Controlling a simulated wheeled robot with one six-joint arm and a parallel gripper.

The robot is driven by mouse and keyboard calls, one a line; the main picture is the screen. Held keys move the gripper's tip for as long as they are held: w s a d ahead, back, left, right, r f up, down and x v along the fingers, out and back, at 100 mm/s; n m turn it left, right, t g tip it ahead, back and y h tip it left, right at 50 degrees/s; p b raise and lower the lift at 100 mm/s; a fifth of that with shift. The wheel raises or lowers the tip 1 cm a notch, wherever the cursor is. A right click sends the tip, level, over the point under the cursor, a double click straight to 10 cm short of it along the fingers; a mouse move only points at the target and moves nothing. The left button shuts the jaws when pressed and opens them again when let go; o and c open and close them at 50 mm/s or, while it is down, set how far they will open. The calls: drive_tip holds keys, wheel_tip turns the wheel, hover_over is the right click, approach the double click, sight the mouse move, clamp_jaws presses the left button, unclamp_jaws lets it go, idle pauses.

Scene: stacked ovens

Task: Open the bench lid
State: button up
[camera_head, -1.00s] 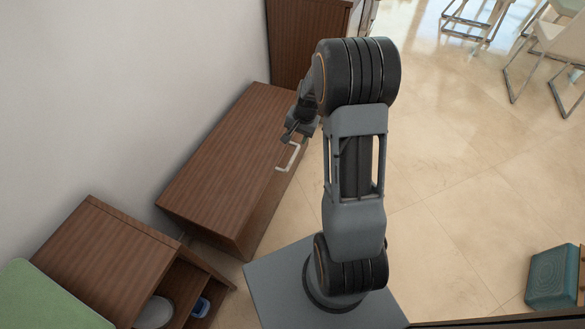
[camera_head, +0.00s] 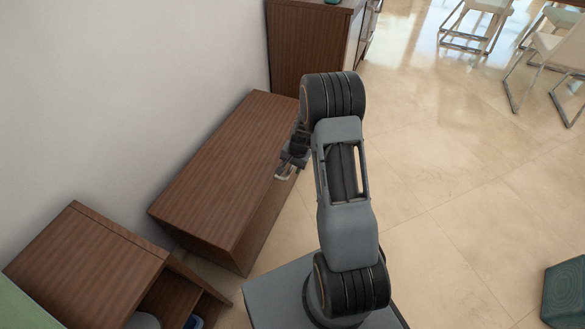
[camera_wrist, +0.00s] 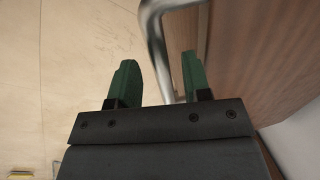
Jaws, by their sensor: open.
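The bench is a long brown wooden box against the wall, and its flat lid (camera_head: 220,165) is down. A pale metal handle (camera_head: 284,173) sticks out at the lid's front edge. In the wrist view the curved handle (camera_wrist: 156,42) passes ahead of my gripper (camera_wrist: 160,82), close to the right finger and partly between the two green fingers. The fingers are apart and hold nothing. The bench's wood (camera_wrist: 255,55) fills the right of the wrist view. In the head view my gripper (camera_head: 290,168) is at the handle, partly hidden by my arm.
A low open wooden shelf (camera_head: 95,255) stands at the lower left, near the bench. A tall brown cabinet (camera_head: 308,45) stands behind the bench's far end. A teal box-like seat (camera_head: 565,295) is at the lower right. The tiled floor (camera_head: 450,180) right of my arm is clear.

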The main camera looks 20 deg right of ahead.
drive_tip(key=shift+f, duration=0.25)
clamp_jaws()
idle(0.3)
